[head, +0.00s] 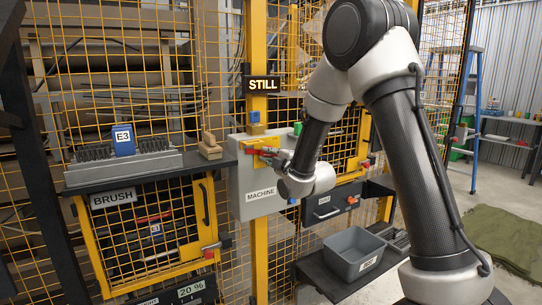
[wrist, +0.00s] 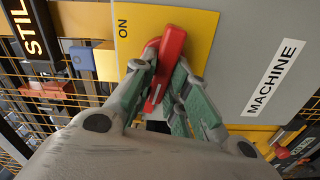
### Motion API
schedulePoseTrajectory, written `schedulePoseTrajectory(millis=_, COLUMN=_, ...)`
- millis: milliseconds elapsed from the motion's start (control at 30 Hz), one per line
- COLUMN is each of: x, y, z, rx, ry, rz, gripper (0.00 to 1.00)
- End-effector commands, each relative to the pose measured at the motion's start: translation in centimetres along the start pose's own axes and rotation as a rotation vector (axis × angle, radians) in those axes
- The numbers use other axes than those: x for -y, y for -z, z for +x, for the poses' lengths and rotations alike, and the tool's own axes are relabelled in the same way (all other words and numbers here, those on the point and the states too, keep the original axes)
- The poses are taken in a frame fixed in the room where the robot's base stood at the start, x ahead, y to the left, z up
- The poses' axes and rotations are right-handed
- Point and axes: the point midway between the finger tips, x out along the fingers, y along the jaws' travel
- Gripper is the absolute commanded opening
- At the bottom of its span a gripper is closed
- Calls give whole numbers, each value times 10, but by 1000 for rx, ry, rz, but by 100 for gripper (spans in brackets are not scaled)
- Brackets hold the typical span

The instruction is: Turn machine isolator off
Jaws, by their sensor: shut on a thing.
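The machine isolator is a red handle (wrist: 168,55) on a yellow plate (wrist: 205,28), which is marked ON near one edge. The plate sits on the grey box labelled MACHINE (head: 248,178). My gripper (head: 282,157) is at the front of this box. In the wrist view my gripper (wrist: 163,85) is shut on the red handle, with green-padded fingers on both sides of it. In the head view the handle lies about level, partly hidden by my gripper. No OFF mark shows.
A STILL sign (head: 262,84) hangs on the yellow post above the box. A shelf at left holds a grey brush block (head: 125,168) with a blue E3 tag (head: 123,140). A grey bin (head: 354,253) stands on a low shelf at right. Yellow mesh fencing lies behind.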

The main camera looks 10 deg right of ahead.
Motion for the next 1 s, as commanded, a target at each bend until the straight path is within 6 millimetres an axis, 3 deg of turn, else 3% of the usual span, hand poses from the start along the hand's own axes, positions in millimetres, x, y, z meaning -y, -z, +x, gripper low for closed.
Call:
schedulePoseTrajectory(millis=400, x=4, y=0, z=0, rx=0, ry=3, rz=-194, gripper=0)
schedulePoseTrajectory(millis=967, x=4, y=0, z=0, rx=0, ry=4, rz=-225, gripper=0)
schedulePoseTrajectory(millis=1000, x=4, y=0, z=0, rx=0, ry=4, rz=-225, gripper=20)
